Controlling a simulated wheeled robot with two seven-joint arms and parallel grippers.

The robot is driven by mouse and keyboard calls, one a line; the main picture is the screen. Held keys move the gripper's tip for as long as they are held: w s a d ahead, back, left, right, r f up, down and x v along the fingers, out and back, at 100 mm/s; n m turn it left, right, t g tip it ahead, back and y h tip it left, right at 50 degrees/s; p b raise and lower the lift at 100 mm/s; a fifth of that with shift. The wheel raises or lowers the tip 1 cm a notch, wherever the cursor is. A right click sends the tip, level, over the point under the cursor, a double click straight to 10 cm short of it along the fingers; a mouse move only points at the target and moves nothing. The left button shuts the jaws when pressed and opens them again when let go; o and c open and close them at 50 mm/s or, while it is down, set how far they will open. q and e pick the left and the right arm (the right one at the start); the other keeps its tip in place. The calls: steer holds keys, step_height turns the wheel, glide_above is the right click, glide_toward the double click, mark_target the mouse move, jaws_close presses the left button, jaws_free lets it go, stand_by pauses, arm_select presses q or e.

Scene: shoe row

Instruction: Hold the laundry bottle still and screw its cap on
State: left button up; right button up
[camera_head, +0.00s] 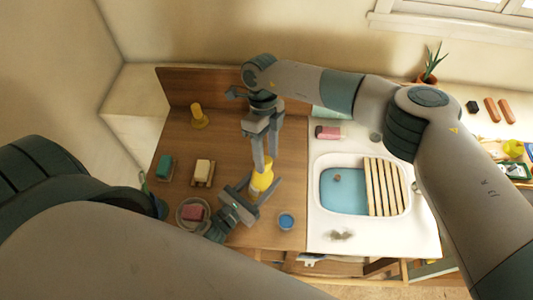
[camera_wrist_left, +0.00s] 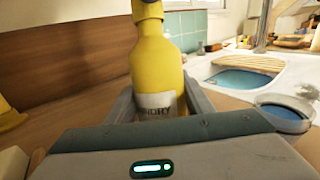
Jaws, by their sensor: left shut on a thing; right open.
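The yellow laundry bottle (camera_head: 262,180) stands upright on the wooden counter; its pale label shows in the left wrist view (camera_wrist_left: 157,105). My left gripper (camera_head: 250,197) is shut on the bottle's body, with a finger on each side. My right gripper (camera_head: 264,166) points down from above, its open fingers around or just beside the bottle's top. The bottle's top is cut off there and partly hidden in the head view.
A blue round dish (camera_head: 286,221) stands right of the bottle. A sink (camera_head: 345,190) with a slatted rack (camera_head: 385,187) lies further right. Soap-like blocks (camera_head: 203,171) and a yellow object (camera_head: 199,116) stand to the left. A wooden back panel (camera_head: 205,90) bounds the counter.

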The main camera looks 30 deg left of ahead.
steer(key=v, duration=1.2)
arm_select(q)
steer(key=o, duration=1.4)
steer(key=v, duration=1.2)
